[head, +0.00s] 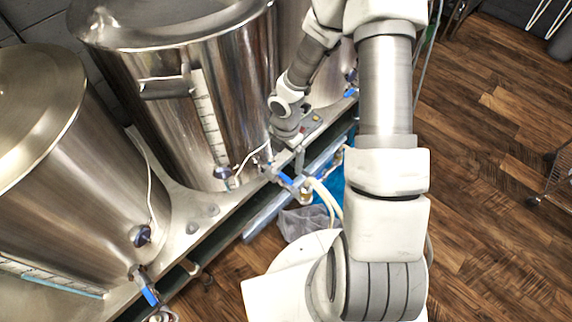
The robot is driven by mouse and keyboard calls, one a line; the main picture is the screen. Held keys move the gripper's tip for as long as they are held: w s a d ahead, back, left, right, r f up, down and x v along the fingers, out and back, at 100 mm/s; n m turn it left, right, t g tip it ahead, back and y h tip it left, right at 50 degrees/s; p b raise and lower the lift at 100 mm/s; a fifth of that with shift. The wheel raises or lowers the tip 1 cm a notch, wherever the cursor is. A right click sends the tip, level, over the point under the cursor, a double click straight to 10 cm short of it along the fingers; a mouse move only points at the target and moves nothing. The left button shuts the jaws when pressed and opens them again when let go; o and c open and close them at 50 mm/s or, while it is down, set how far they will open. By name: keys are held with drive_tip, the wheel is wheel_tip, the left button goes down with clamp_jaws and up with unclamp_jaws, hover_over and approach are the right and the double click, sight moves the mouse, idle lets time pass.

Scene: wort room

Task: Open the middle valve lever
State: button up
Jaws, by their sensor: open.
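The middle valve has a blue lever (285,178) at the foot of the middle steel kettle (140,75), on the front edge of the stand. My gripper (299,160) points down just above and to the right of this lever, close to the kettle's lower wall. It is open, with nothing seen between its fingers. The fingers are small and partly hidden by the wrist, so I cannot tell whether they touch the lever. A left valve with a blue lever (150,294) and a right one (351,92) also show.
A left kettle (40,120) and a partly hidden right kettle stand on the same metal stand (205,212). Pale hoses (328,198) hang below the middle valve. A grey bag (300,223) lies beneath. The wooden floor (490,190) at right is mostly clear.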

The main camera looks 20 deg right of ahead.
wheel_tip(320, 180, up, 9)
drive_tip(key=p, duration=0.2)
idle(0.5)
drive_tip(key=s+d+r+m+t+h+p, duration=0.1)
drive_tip(key=s+d+r+m+h, duration=0.15)
drive_tip(key=r+m, duration=0.6)
drive_tip(key=s+d+r+m+t+h+p, duration=0.1)
drive_tip(key=s+d+r+m+t, duration=0.2)
drive_tip(key=r, duration=1.1)
drive_tip(key=s+a+r+m+t+y+b, duration=0.1)
drive_tip(key=s+a+r+m+y, duration=0.2)
drive_tip(key=s+a+r+m, duration=0.3)
drive_tip(key=s+r+m, duration=0.2)
drive_tip(key=s+m, duration=0.2)
drive_tip(key=m, duration=0.2)
drive_tip(key=shift+s+r+m+t, duration=0.3)
drive_tip(key=shift+s+m, duration=0.05)
drive_tip(key=shift+s, duration=0.05)
drive_tip(key=shift+y, duration=0.25)
